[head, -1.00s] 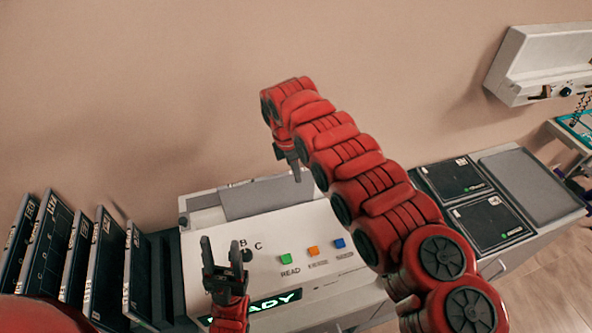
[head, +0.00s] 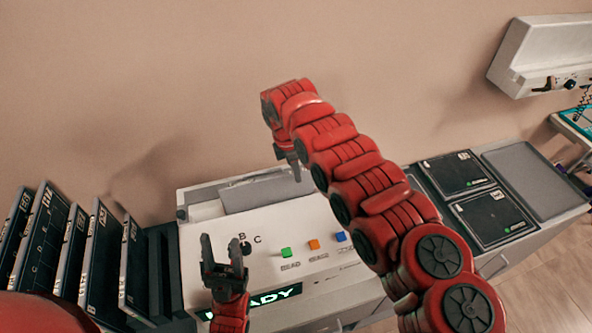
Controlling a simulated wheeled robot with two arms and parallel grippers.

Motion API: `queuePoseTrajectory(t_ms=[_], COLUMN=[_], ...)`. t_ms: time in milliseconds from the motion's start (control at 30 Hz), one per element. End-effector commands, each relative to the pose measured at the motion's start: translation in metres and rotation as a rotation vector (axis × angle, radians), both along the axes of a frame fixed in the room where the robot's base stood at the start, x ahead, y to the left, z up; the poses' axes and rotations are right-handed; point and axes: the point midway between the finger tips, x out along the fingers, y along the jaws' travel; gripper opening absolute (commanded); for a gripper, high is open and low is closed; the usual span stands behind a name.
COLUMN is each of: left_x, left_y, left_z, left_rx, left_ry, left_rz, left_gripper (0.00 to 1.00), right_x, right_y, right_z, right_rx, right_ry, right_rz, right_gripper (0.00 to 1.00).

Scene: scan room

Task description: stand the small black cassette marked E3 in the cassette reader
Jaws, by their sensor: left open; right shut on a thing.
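The cassette reader (head: 300,228) is a pale console with green, orange and blue buttons and a lit green display. A flat grey plate (head: 253,193) stands at its back slot. No E3 mark is readable on it, so I cannot tell if it is the cassette. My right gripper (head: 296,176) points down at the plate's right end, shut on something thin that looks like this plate. The contact is partly hidden by the wrist. My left gripper (head: 224,245) is open and empty, fingers up, in front of the reader's left part.
Several large dark cassettes (head: 100,262) stand in a rack left of the reader. Two black cassettes (head: 455,174) (head: 492,217) lie flat on the right counter beside a bare grey panel (head: 540,180). A white wall unit (head: 550,55) hangs at the upper right.

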Motion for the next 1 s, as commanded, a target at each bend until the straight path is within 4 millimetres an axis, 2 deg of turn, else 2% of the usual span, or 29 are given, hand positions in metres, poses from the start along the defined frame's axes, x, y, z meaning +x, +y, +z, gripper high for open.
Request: queuePoseTrajectory(t_ms=[233, 267, 433, 767, 867, 1000], left_x=[0.001, 0.001, 0.001, 0.001, 0.001, 0.0], left_y=[0.0, 0.0, 0.0, 0.0, 0.0, 0.0], left_z=[-0.001, -0.001, -0.001, -0.001, 0.001, 0.005], left_rx=[0.0, 0.0, 0.0, 0.0, 0.0, 0.0], left_ry=[0.003, 0.003, 0.003, 0.003, 0.003, 0.003], left_rz=[0.0, 0.0, 0.0, 0.0, 0.0, 0.0], left_gripper=[0.5, 0.5, 0.5, 0.5, 0.5, 0.5], right_x=[0.001, 0.001, 0.0, 0.0, 0.0, 0.0], right_y=[0.0, 0.0, 0.0, 0.0, 0.0, 0.002], right_z=[0.001, 0.001, 0.0, 0.001, 0.007, 0.024], right_rx=[0.001, 0.001, 0.0, -0.001, 0.0, 0.001], right_ry=[-0.002, -0.002, -0.001, -0.001, -0.001, -0.004], right_rz=[0.0, 0.0, 0.0, 0.0, -0.001, -0.001], right_gripper=[0.0, 0.24, 0.53, 0.53, 0.53, 0.53])
